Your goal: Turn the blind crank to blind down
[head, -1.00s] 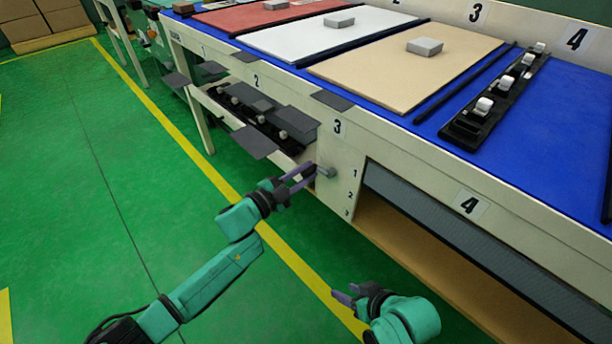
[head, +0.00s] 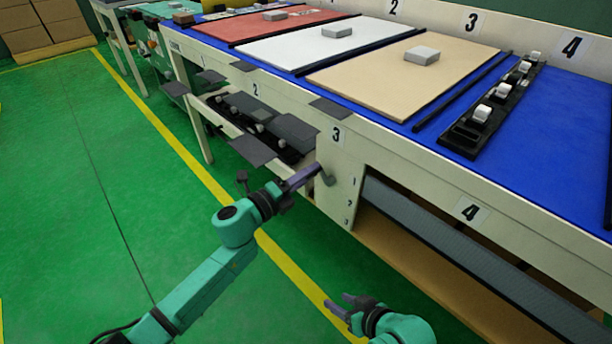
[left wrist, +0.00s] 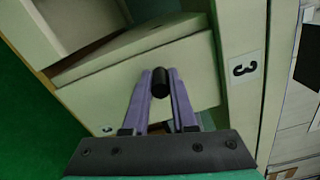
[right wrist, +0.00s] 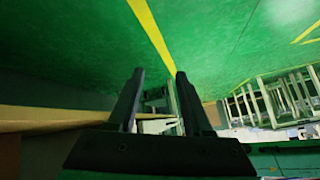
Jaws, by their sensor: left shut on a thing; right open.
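The blind (head: 450,245) is a grey ribbed sheet in the opening under the table front, to the right of the crank. My right gripper (head: 342,303) is open and empty, low over the floor; it also shows in the right wrist view (right wrist: 158,75).
The table (head: 405,140) has a blue top with coloured boards and a black strip of white clips (head: 483,114). A dark tray (head: 255,128) with clips sits under the table edge, left of the crank. A wooden shelf (head: 395,240) lies below the blind. The green floor at left is clear.

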